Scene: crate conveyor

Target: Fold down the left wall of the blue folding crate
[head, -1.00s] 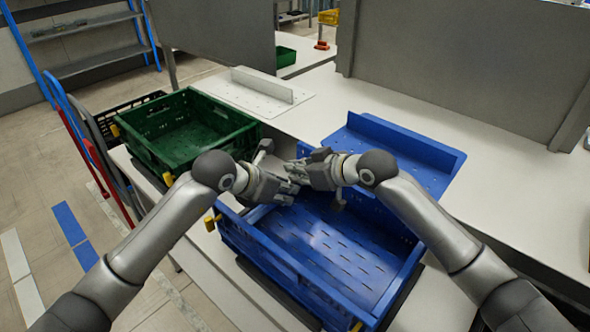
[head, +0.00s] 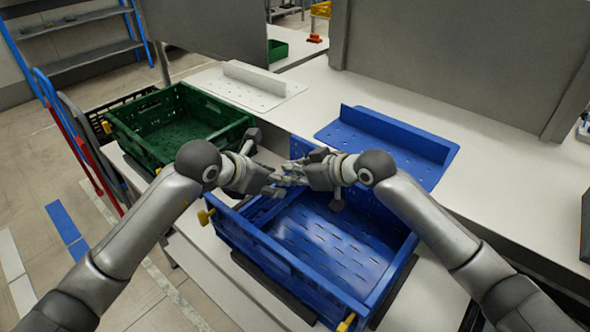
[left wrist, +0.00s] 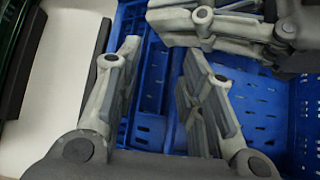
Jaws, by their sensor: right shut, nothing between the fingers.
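The blue folding crate (head: 300,276) stands in front of me on the conveyor. Its long near-left side is upright, with yellow latches at its ends, and its slotted floor shows. The upper-left end is partly hidden behind both grippers, so I cannot tell how far that wall is folded. My left gripper (head: 280,182) is over that end; in the left wrist view its two fingers (left wrist: 160,48) are apart, with blue crate surface behind the gap. My right gripper (head: 296,172) is shut and empty beside the left one, and crosses the top of the left wrist view (left wrist: 172,24).
A green crate (head: 172,158) stands to the left. A blue panel with an upright ledge (head: 395,132) and a white one (head: 262,82) lie on the white table behind. The grippers are very close together. The table to the right is mostly clear.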

